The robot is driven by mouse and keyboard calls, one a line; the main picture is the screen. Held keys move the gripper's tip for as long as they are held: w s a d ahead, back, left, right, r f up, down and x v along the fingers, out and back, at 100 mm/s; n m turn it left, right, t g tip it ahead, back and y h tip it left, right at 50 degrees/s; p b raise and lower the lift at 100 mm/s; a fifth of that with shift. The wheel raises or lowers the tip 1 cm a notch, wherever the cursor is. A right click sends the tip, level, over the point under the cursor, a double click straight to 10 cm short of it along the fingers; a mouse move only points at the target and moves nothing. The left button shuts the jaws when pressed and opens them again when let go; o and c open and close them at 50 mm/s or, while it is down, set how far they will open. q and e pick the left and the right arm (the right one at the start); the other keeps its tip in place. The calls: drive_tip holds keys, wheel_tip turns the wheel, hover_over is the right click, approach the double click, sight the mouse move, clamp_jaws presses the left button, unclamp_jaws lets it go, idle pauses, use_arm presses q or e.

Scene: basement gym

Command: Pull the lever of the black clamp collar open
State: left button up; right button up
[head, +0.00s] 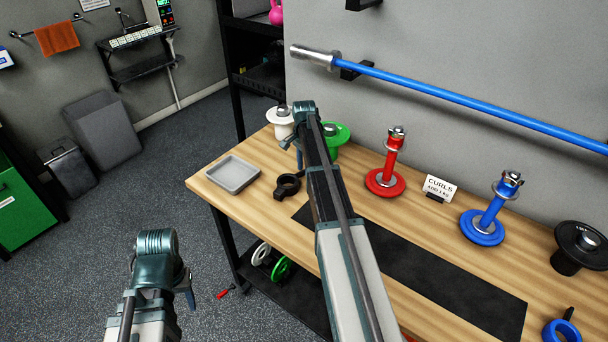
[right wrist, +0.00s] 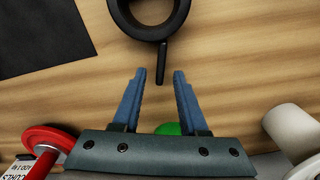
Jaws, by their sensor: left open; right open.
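The black clamp collar (head: 288,187) lies flat on the wooden table, right of the grey tray. The right wrist view shows part of its ring (right wrist: 118,12) at the top edge, cut off by the frame. Its thin black lever (right wrist: 161,65) sticks out toward my right gripper (right wrist: 160,75). In the head view my right gripper (head: 298,160) points down just behind the collar. My left gripper (head: 190,292) is open, away from the table over the floor.
A grey tray (head: 234,187) stands left of the collar. A black mat (head: 430,280) lies to the right. White, green (head: 340,133), red (head: 384,182) and blue (head: 482,227) weight stands line the back. A blue collar (head: 562,332) lies at the lower right.

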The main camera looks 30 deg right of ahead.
drive_tip(key=shift+f, duration=0.1)
clamp_jaws()
idle(0.3)
drive_tip(key=shift+w+a+n, duration=0.1)
drive_tip(key=shift+w+n, duration=0.15)
drive_tip(key=shift+n, duration=0.45)
drive_tip(key=shift+w+n, duration=0.2)
drive_tip(key=shift+n, duration=0.5)
unclamp_jaws()
